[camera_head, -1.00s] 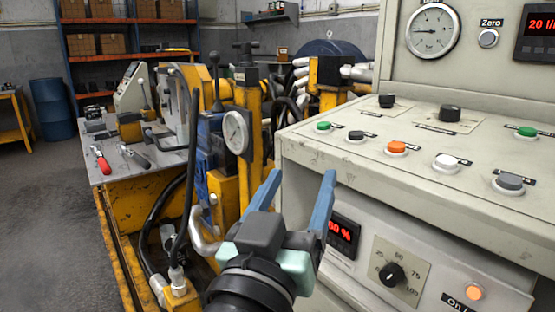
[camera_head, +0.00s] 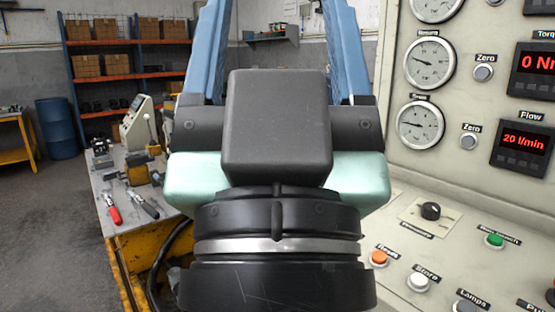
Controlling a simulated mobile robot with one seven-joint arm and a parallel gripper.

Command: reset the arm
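My gripper (camera_head: 272,25) fills the middle of the head view, close to the camera and pointing up. Its two blue fingers stand wide apart and their tips run to or past the top edge. The black wrist and the pale green gripper body hide much of the machine behind. The gripper is to the left of the control panel (camera_head: 480,215) and appears apart from it.
The panel carries gauges (camera_head: 430,62), red displays (camera_head: 523,140), an orange button (camera_head: 379,258) and a green button (camera_head: 494,240). On the left are a workbench with red-handled tool (camera_head: 112,214), a blue barrel (camera_head: 57,128) and shelves (camera_head: 128,75) with boxes. The grey floor (camera_head: 45,240) is clear.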

